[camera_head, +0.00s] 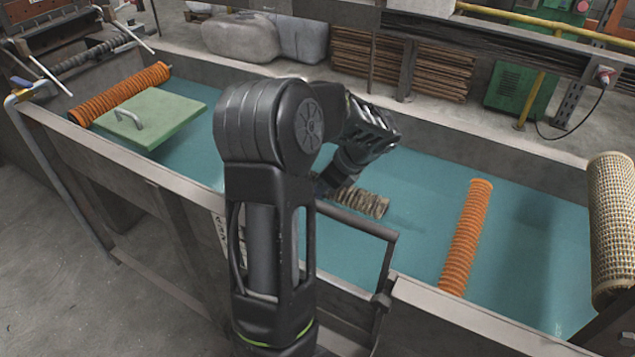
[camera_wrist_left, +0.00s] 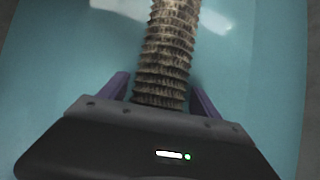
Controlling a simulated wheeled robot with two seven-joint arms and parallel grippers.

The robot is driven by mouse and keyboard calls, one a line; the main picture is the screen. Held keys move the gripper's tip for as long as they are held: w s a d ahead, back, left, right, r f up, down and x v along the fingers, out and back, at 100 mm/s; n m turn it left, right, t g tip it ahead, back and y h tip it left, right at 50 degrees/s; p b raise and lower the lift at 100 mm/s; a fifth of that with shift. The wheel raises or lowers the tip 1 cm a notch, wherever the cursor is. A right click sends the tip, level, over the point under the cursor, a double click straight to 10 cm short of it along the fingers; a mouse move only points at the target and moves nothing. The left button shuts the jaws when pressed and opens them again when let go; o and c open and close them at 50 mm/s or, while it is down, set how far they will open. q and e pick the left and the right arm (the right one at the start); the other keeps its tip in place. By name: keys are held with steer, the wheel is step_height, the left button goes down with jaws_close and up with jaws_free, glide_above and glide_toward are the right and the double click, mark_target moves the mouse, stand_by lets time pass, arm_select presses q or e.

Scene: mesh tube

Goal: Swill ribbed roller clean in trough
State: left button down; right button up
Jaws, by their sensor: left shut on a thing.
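The ribbed roller (camera_head: 360,202), brown and dirty-looking with close ridges, lies tilted low in the trough (camera_head: 140,172) at the blue-green water. In the left wrist view the ribbed roller (camera_wrist_left: 170,48) runs away from the palm between two purple fingers. My left gripper (camera_wrist_left: 158,84) is shut on its near end. In the head view my arm hides most of this gripper and the roller's held end. I cannot tell how deep the roller sits. My right gripper is not in view.
An orange ribbed tube (camera_head: 466,238) crosses the trough at right; another (camera_head: 118,94) lies at the far left beside a green lid (camera_head: 152,118) with a handle. A woven mesh cylinder (camera_head: 612,225) stands at the right edge. A metal frame (camera_head: 385,262) is at the near wall. Open water surrounds the roller.

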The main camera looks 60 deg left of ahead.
arm_select(q)
steer(key=shift+f+b, duration=0.4)
steer(key=shift+f, duration=0.5)
steer(key=shift+w+a, duration=0.1)
steer(key=shift+w, duration=0.05)
steer(key=shift+w+a+r, duration=0.1)
steer(key=shift+w, duration=0.1)
steer(key=shift+w+a+p, duration=0.25)
steer(key=shift+w+p, duration=0.25)
steer(key=shift+w, duration=0.1)
steer(key=shift+s+d, duration=0.3)
steer(key=shift+s, duration=0.3)
steer(key=shift+s+d, duration=0.25)
steer(key=shift+s, duration=0.4)
steer(key=shift+s+d, duration=0.3)
steer(key=shift+s, duration=0.3)
steer(key=shift+w+a+p, duration=0.25)
steer(key=shift+w+a, duration=0.05)
steer(key=shift+w, duration=0.3)
steer(key=shift+w+a+p, duration=0.25)
steer(key=shift+w+p, duration=0.05)
steer(key=shift+w, duration=0.35)
steer(key=shift+w+a+p, duration=0.25)
steer(key=shift+w+a, duration=0.05)
steer(key=shift+w, duration=0.3)
